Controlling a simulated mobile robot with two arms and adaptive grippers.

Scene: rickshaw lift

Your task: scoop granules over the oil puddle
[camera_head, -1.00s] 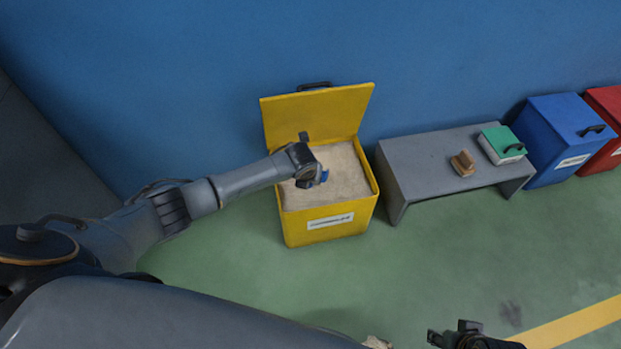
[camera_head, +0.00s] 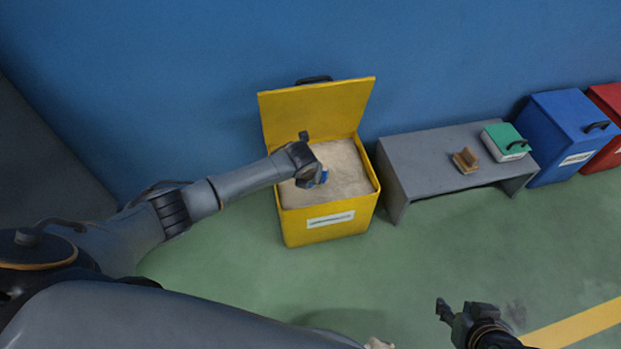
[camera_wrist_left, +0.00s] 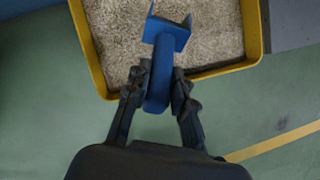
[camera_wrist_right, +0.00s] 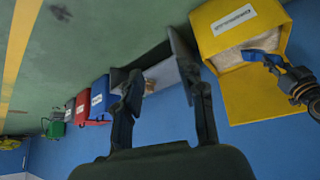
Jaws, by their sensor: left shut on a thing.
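My left gripper (camera_head: 318,176) is over the open yellow bin (camera_head: 330,220) of pale granules (camera_head: 345,165). In the left wrist view its fingers (camera_wrist_left: 158,92) are shut on the handle of a blue scoop (camera_wrist_left: 160,65). The scoop's head is over the granules inside the bin; I cannot tell how deep it sits or whether it holds any. My right gripper (camera_head: 446,312) is low at the right, open and empty; its fingers stand apart in the right wrist view (camera_wrist_right: 163,100). A dark smear (camera_head: 515,312) on the green floor may be the oil puddle.
A grey bench (camera_head: 430,160) stands right of the bin, with a wooden brush-like block (camera_head: 466,161) and a green box (camera_head: 504,143) on it. Blue (camera_head: 566,140) and red (camera_head: 610,125) bins stand further right. A blue wall is behind. The front floor is mostly clear.

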